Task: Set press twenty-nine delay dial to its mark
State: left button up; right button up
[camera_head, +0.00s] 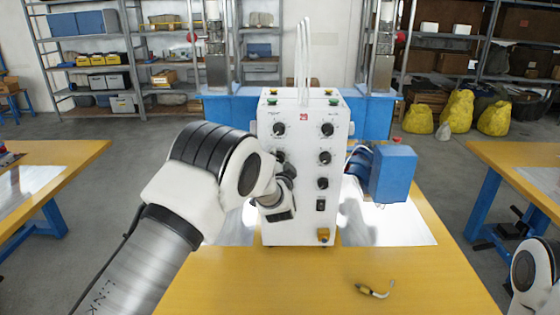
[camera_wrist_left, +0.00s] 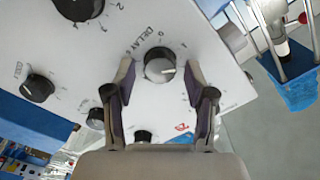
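The white control box (camera_head: 304,225) of the press stands on the yellow table, with black dials on its front. My left gripper (camera_head: 284,190) is at the left side of this front and covers part of it in the head view. In the left wrist view, a dial labelled DELAY (camera_wrist_left: 160,65) has a grey-white face and a white pointer line pointing right. The open fingers of my left gripper (camera_wrist_left: 160,78) stand on either side of the dial; I cannot tell whether they touch it. The dial's mark is not clear. My right gripper is out of view.
A blue box (camera_head: 393,172) with cables is right of the control box. A small hooked tool (camera_head: 374,291) lies on the yellow table (camera_head: 300,285). Other dials (camera_wrist_left: 38,88) sit near the gripper. Side tables (camera_head: 530,160) stand left and right.

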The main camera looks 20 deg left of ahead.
pick_arm(q)
grip_shut()
jog(key=n+b, duration=0.3)
jog(key=shift+f, duration=0.2)
jog(key=n+b, duration=0.9)
jog(key=shift+a+n, duration=0.15)
jog(key=shift+n, duration=0.25)
jog(key=shift+r+n+b, duration=0.1)
jog(key=shift+n+b, duration=1.15)
jog(key=shift+n, duration=0.45)
